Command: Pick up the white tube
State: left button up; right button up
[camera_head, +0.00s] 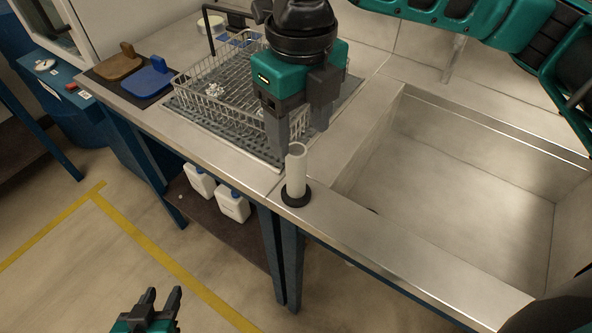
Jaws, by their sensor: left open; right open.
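The white tube (296,172) stands upright in a round black base (296,196) on the metal counter, near its front edge. My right gripper (301,137) is open and points down just above and behind the tube's top. Its fingers overlap the tube's upper end in the picture, and I cannot tell whether they touch it. My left gripper (163,294) is open and empty at the bottom left, over the floor and away from the counter.
A wire rack (205,108) on a grey mat stands behind the tube. A sink basin (450,190) lies to the right. Brown (118,66) and blue (148,80) items lie at the back left. White bottles (232,203) stand below the counter.

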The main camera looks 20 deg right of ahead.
aim_at(298, 169)
notch_tip(298, 169, down, 9)
jog(key=shift+a+f+b, duration=0.1)
jog(key=shift+a+b, duration=0.05)
jog(key=shift+b, duration=0.55)
jog(key=shift+c, duration=0.3)
grip_shut()
